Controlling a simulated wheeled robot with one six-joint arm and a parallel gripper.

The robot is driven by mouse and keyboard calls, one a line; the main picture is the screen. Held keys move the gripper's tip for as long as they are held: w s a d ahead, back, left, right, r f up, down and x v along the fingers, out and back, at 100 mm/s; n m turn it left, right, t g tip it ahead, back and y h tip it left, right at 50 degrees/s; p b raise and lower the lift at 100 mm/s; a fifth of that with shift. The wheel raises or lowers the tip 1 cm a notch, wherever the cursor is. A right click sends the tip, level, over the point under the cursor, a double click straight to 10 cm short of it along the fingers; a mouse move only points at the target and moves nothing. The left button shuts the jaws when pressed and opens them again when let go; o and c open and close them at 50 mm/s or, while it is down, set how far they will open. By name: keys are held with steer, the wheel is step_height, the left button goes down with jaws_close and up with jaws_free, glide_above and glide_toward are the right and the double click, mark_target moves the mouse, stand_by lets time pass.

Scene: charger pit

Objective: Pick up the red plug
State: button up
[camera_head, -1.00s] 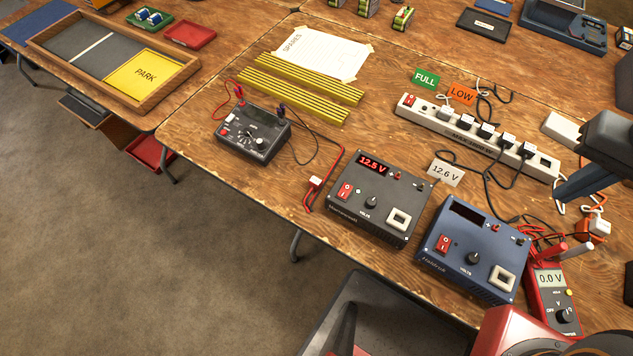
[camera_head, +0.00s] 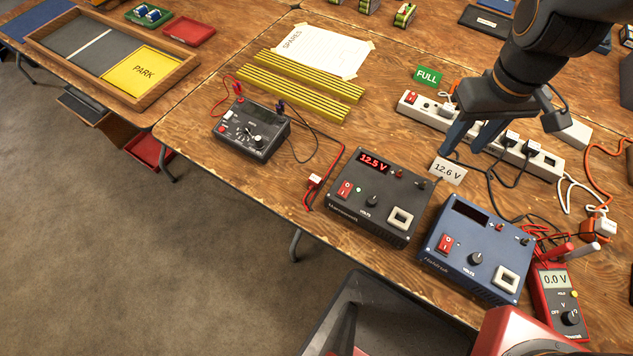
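A red plug (camera_head: 238,91) on a red lead stands at the top back edge of the dark meter box (camera_head: 250,132). A second red lead ends in a small white and red connector (camera_head: 315,180) beside the black power supply. I cannot tell which one the task means. My gripper (camera_head: 463,147) hangs over the white power strip, right of both, with its two blue fingers apart. I see nothing between them. The gripper and arm hide part of the strip and its plugs.
The black supply (camera_head: 375,200) reads 12.5 V; a blue supply (camera_head: 475,248) stands to its right. A red multimeter (camera_head: 558,298), white power strip (camera_head: 420,107) and loose cables crowd the right side. Yellow-striped bars (camera_head: 300,90) lie behind the meter box. The table's front left is clear.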

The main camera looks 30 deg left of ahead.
steer(key=s+a+f+n, duration=0.2)
steer(key=a+n, duration=0.1)
steer(key=a, duration=0.3)
steer(key=s+a+f+n, duration=0.2)
steer(key=a, duration=0.5)
steer(key=n+b, duration=0.2)
steer(key=n, duration=0.3)
glide_above(315, 179)
steer(key=w, duration=0.1)
steer(key=shift+g, duration=0.4)
steer(key=f, duration=0.4)
steer(key=shift+d+f, duration=0.3)
steer(key=shift+d, duration=0.1)
steer(key=shift+s+a+f, duration=0.2)
steer(key=shift+f, duration=0.25)
steer(key=shift+s+a+f+p, duration=0.15)
steer(key=shift+f+p, duration=0.5)
steer(key=shift+f, duration=1.15)
steer(key=shift+s+a+f+p, duration=0.1)
steer(key=shift+f+p, duration=0.55)
steer(key=shift+f, duration=1.1)
steer(key=shift+c, duration=0.4)
jaws_close()
